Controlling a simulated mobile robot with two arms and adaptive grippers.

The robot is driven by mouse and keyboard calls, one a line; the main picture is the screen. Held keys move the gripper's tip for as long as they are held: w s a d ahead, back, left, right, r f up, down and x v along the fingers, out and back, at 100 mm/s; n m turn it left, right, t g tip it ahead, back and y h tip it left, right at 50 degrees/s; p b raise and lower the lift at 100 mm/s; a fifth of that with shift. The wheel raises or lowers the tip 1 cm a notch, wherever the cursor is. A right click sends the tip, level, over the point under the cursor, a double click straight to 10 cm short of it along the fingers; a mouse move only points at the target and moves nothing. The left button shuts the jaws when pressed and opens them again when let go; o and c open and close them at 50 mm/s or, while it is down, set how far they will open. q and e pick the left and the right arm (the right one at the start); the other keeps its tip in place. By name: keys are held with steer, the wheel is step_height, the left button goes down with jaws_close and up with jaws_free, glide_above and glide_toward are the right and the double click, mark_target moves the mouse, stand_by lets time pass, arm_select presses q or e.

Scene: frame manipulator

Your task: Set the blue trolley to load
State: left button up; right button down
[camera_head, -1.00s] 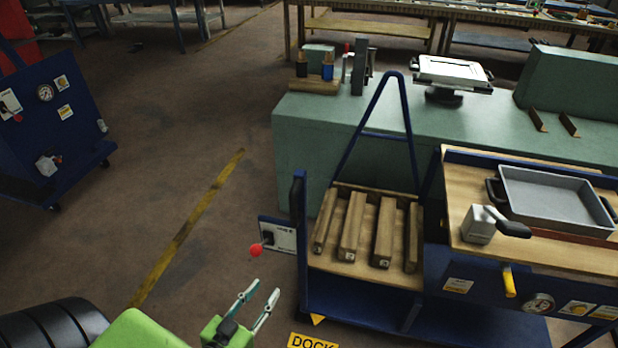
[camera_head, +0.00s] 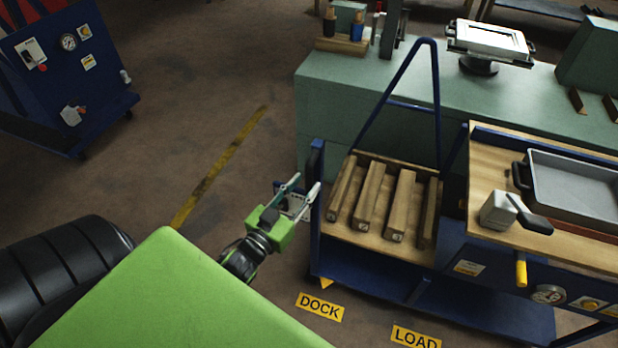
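The blue trolley (camera_head: 372,275) stands right of centre with a wooden deck and a tall blue handle frame. Several wooden bars (camera_head: 370,197) lie side by side on its deck. A small white panel (camera_head: 292,205) on the trolley's left side is mostly covered by my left gripper (camera_head: 305,185). The red knob by that panel is hidden. My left gripper is open, its two light fingers apart and pointing up toward the trolley's left post. I cannot tell whether it touches anything. Yellow floor signs read DOCK (camera_head: 320,307) and LOAD (camera_head: 415,338). My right gripper is not in view.
A wood-topped blue station (camera_head: 483,183) with a grey tray (camera_head: 575,185) and a grey lever block adjoins the trolley on the right. A green bench (camera_head: 390,85) stands behind. Another blue cart (camera_head: 65,75) is at upper left. Open floor lies between, with a yellow line.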

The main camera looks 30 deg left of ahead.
arm_select(q)
steer(key=shift+w, duration=1.4)
jaws_close()
